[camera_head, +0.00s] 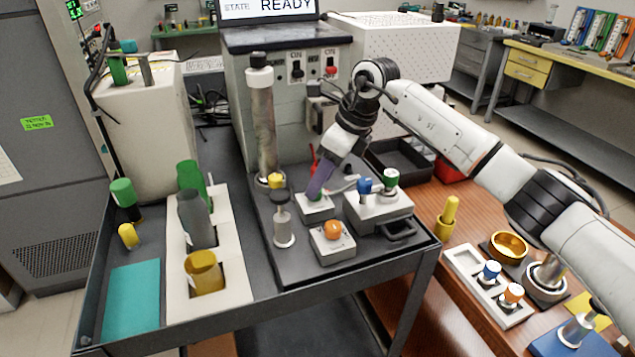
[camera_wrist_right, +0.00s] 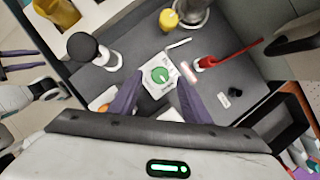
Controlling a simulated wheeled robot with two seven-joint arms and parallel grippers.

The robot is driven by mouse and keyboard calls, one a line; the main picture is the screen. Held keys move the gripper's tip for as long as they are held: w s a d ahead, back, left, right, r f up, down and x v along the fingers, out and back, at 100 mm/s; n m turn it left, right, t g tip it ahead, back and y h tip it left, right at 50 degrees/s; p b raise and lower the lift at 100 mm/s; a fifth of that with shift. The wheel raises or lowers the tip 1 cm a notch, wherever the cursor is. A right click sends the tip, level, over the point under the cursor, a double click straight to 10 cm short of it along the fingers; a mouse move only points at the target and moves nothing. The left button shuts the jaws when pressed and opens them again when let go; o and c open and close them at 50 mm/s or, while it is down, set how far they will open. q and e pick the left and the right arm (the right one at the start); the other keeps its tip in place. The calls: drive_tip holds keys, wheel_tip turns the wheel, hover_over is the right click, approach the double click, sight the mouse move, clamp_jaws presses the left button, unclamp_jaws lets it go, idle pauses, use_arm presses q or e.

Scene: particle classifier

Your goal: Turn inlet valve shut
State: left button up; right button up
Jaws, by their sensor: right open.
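A small pale box (camera_head: 315,208) stands on the dark tray, and its round green-and-white top (camera_wrist_right: 161,76) shows in the right wrist view. Its label is too small to read, so I cannot tell for sure that it is the inlet valve. My right gripper (camera_head: 321,180) reaches down over this box. In the right wrist view its two purple fingers (camera_wrist_right: 157,100) are apart, with the green top between and just beyond their tips. No contact is visible. Two purple bars (camera_wrist_right: 20,60) at the left edge there look like my left gripper's fingers; their opening is unclear.
A box with an orange knob (camera_head: 333,231) stands in front, a black-topped metal post (camera_head: 283,222) at left. A larger box with blue and green knobs (camera_head: 378,208) is close right. A tall metal column (camera_head: 262,120) and a red handle (camera_wrist_right: 232,53) stand nearby.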

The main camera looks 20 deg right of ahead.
drive_tip(key=shift+x, duration=1.25)
drive_tip(key=c, duration=1)
use_arm(q)
drive_tip(key=shift+w+a+r, duration=0.15)
drive_tip(key=shift+w+r, duration=0.05)
drive_tip(key=shift+w, duration=0.2)
use_arm(e)
drive_tip(key=shift+c, duration=0.2)
